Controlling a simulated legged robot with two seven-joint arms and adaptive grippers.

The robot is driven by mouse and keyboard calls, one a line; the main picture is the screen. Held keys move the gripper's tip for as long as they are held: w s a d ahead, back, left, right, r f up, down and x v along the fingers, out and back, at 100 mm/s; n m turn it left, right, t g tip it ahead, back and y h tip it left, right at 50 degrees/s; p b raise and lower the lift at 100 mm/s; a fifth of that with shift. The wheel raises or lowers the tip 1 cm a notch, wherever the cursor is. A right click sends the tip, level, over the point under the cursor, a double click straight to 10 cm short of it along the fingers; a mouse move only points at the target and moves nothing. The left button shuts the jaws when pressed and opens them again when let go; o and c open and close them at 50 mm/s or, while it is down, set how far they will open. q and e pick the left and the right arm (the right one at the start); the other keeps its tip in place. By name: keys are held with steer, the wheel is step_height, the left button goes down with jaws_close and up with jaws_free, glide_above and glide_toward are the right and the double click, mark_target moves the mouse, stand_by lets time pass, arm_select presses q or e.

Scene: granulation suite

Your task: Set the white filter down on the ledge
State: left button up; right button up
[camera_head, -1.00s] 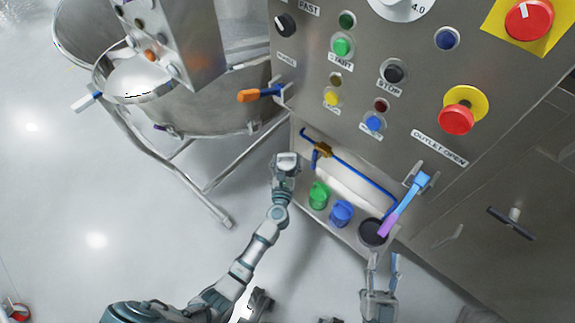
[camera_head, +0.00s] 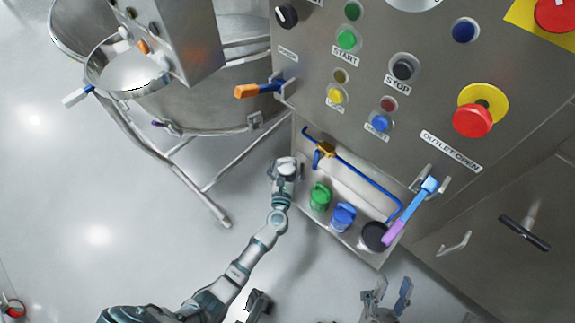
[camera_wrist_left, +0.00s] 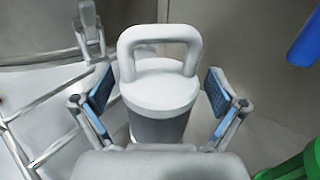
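The white filter (camera_wrist_left: 158,90), a pale cylinder with a loop handle, stands upright between my left gripper's fingers (camera_wrist_left: 160,98) in the left wrist view. The blue pads are spread, with a gap on each side of it. In the head view my left gripper (camera_head: 284,172) is at the left end of the ledge (camera_head: 352,240), with the white filter top (camera_head: 287,162) showing there. The filter's base is hidden, so I cannot tell whether it touches the ledge. My right gripper (camera_head: 388,295) is open and empty below the ledge's right end.
A green filter (camera_head: 320,198), a blue filter (camera_head: 342,216) and a black round piece (camera_head: 373,236) line the ledge. A blue rail (camera_head: 358,174) runs behind them. A blue and purple lever (camera_head: 410,211) overhangs the right end. A steel vessel (camera_head: 215,95) stands left.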

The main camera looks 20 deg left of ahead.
arm_select(q)
steer(key=shift+a, duration=0.1)
arm_select(e)
steer(key=shift+a+y, duration=0.1)
steer(key=shift+y, duration=0.2)
arm_select(q)
steer(key=shift+r, duration=0.15)
steer(key=p+v, duration=0.2)
steer(key=v, duration=0.9)
steer(key=s+d+r+n+t+h, duration=0.2)
steer(key=s+r+n+h, duration=0.3)
steer(key=s+r+n, duration=0.4)
steer(key=s+d+r+n+t+h, duration=0.1)
steer(key=s+r+n+t+h, duration=0.3)
steer(key=s+r+n, duration=0.5)
step_height(320, 180, up, 6)
steer(key=n+h, duration=0.1)
steer(key=n, duration=1.2)
steer(key=shift+s+d+n+t, duration=0.25)
steer(key=shift+d+n+t, duration=0.05)
steer(key=shift+d+t, duration=0.1)
arm_select(e)
steer(key=w+f+g, duration=0.2)
steer(key=g, duration=0.1)
steer(key=shift+w+a+n, duration=0.35)
steer(key=shift+w+n, duration=0.05)
arm_select(q)
steer(key=shift+w, duration=0.1)
